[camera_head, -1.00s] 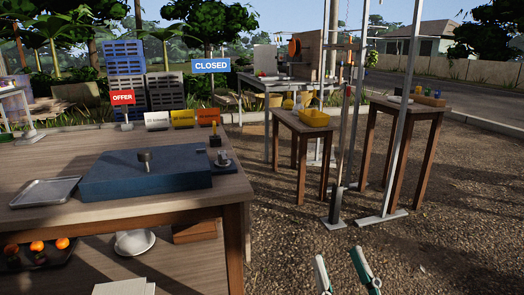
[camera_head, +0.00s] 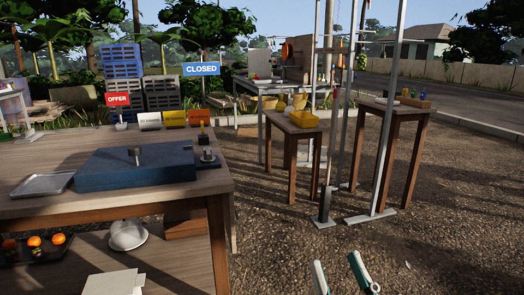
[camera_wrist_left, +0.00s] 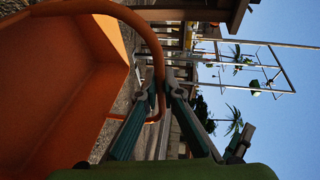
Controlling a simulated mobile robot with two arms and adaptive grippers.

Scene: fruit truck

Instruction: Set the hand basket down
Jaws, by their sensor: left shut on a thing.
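The orange hand basket (camera_wrist_left: 65,90) fills the left part of the left wrist view, shown sideways. Its orange handle (camera_wrist_left: 150,30) curves over and runs between the fingers of my left gripper (camera_wrist_left: 160,90), which is shut on it. The basket's underside is out of view, so I cannot tell what is below it. Neither the basket nor my left gripper shows in the head view. My right gripper (camera_head: 336,258) is open and empty at the bottom of the head view, over the gravel.
A wooden counter (camera_head: 205,205) with a blue box (camera_head: 135,168) and a metal tray (camera_head: 45,184) stands at left. Two small tables stand ahead, one bearing a yellow container (camera_head: 305,118). Metal posts (camera_head: 385,130) rise near them. Gravel (camera_head: 440,220) is clear at right.

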